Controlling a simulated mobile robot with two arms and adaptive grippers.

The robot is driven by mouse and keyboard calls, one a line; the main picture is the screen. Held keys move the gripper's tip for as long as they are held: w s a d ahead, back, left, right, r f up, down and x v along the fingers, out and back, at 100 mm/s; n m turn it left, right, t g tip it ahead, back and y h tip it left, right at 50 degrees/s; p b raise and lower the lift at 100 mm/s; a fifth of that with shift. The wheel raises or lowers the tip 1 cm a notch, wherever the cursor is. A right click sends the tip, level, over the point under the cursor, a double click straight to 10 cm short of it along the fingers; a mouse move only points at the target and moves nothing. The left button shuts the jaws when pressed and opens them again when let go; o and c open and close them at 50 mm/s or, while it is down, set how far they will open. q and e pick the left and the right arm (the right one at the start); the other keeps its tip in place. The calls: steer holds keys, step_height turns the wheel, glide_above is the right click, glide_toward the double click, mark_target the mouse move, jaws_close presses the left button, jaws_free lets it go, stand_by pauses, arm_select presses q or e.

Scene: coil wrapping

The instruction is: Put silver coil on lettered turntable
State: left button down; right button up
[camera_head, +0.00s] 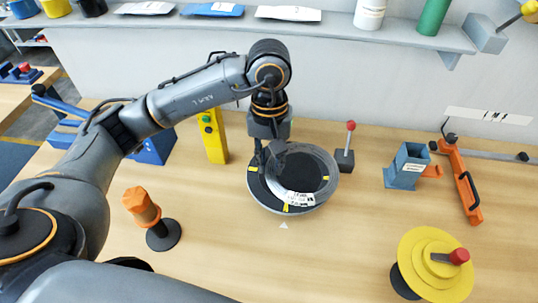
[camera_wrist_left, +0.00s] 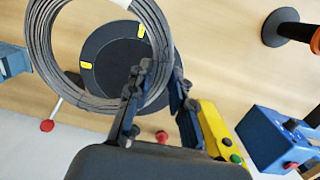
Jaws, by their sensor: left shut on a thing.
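The silver coil (camera_head: 326,160) is a ring of grey wire strands. It hangs over the right part of the lettered turntable (camera_head: 262,187), a black disc with yellow marks and a white lettered label. My left gripper (camera_head: 269,155) is above the back left of the disc, shut on the coil's edge. In the left wrist view, the coil (camera_wrist_left: 38,45) passes between the fingers (camera_wrist_left: 160,80), with the turntable (camera_wrist_left: 105,62) behind it and off-centre from the ring. Whether the coil touches the disc cannot be told. My right gripper is not in view.
A yellow button box (camera_head: 212,136) stands left of the turntable and a red-knobbed lever (camera_head: 346,150) right of it. An orange-topped post (camera_head: 143,207) is front left, a yellow disc stand (camera_head: 425,262) front right. The table directly in front is clear.

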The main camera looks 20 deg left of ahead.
arm_select(q)
steer(key=w+a+f+p, duration=0.1)
steer(key=w+f, duration=0.1)
steer(key=w+a+f+p, duration=0.1)
steer(key=w+a+f, duration=0.1)
steer(key=w+a+f+p, duration=0.1)
steer(key=w+f, duration=0.1)
steer(key=w, duration=0.1)
steer(key=shift+a+f, duration=0.2)
steer(key=shift+f, duration=0.1)
steer(key=shift+w+a+f, duration=0.2)
steer(key=shift+w+f, duration=0.1)
steer(key=shift+f, duration=0.15)
step_height(320, 180, down, 2)
steer(key=shift+f+p, duration=0.1)
steer(key=shift+p, duration=1.05)
steer(key=shift+f, duration=0.45)
